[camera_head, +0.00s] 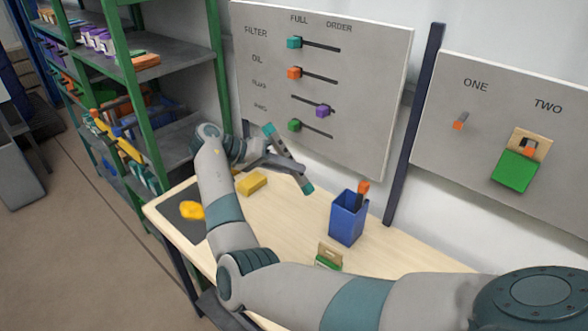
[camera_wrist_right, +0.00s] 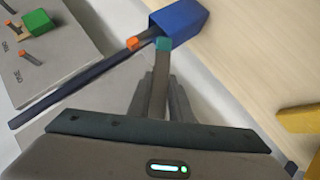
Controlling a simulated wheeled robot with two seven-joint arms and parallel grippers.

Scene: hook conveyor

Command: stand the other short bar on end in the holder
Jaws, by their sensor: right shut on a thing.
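My right gripper (camera_head: 286,162) is shut on a short grey bar with teal ends (camera_head: 306,187). The bar hangs tilted in the air above the table, its lower end to the left of the blue holder (camera_head: 347,222). The holder is an open-topped box standing on the table. An orange-tipped dark bar (camera_head: 362,191) stands in it, leaning slightly, its lower part hidden. In the right wrist view, the held bar's teal end (camera_wrist_right: 163,44) overlaps the edge of the holder (camera_wrist_right: 182,22); I cannot tell contact from this view. My left gripper is not in view.
A yellow block (camera_head: 252,183) and a yellow item (camera_head: 191,210) on a dark mat (camera_head: 183,222) lie at the table's left. A small green-and-tan box (camera_head: 328,258) is in front of the holder. Panels (camera_head: 375,90) stand behind; a green shelf (camera_head: 150,110) is at left.

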